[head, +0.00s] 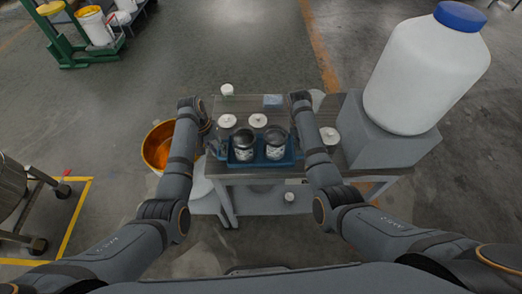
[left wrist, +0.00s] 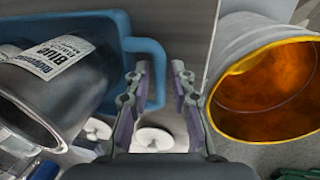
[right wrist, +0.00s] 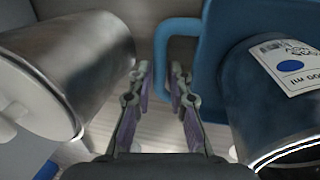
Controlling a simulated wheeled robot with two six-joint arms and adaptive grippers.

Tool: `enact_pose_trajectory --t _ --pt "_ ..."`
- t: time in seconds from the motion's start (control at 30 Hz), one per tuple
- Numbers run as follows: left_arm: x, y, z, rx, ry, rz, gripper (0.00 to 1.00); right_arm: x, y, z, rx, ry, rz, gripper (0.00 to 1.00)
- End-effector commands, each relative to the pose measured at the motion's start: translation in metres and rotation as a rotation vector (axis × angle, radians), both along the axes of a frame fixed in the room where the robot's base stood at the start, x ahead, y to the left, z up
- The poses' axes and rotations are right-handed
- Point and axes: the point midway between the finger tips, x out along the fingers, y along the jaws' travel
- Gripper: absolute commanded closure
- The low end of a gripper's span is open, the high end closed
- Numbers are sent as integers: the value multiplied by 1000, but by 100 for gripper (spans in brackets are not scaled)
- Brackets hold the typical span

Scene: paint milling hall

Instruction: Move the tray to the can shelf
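The blue tray (head: 262,164) sits at the near edge of a table and carries two dark cans with labels, a left can (head: 243,146) and a right can (head: 275,144). My left gripper (head: 214,150) is at the tray's left end; in the left wrist view its open fingers (left wrist: 159,75) stand either side of the blue handle (left wrist: 157,72). My right gripper (head: 302,146) is at the right end; its open fingers (right wrist: 159,75) stand around the other handle (right wrist: 163,50). I cannot identify the can shelf in any view.
White-lidded containers (head: 258,120) stand behind the tray. An orange-lined bucket (head: 158,147) is left of the table. A large white jug (head: 425,75) stands on a grey block at right. A metal can (right wrist: 75,65) is close beside my right gripper.

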Motion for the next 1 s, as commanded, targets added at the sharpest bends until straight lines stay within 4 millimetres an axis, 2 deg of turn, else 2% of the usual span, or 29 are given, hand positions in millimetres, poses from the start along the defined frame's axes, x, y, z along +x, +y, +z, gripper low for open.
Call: enact_pose_trajectory --t 0.13,0.27,0.3,0.73,0.87,1.0 --pt "0 0 0 0 0 0 77 0 0 0 0 0 0 82" --pt "0 0 0 0 0 0 94 0 0 0 0 1 0 100" --pt "0 0 0 0 0 0 100 0 0 0 0 1 0 100" --pt "0 0 3 0 -1 0 100 0 0 3 0 0 0 100" --pt "0 0 13 0 -1 0 100 0 0 13 0 -1 0 100" --pt "0 0 32 0 -1 0 100 0 0 32 0 -1 0 100"
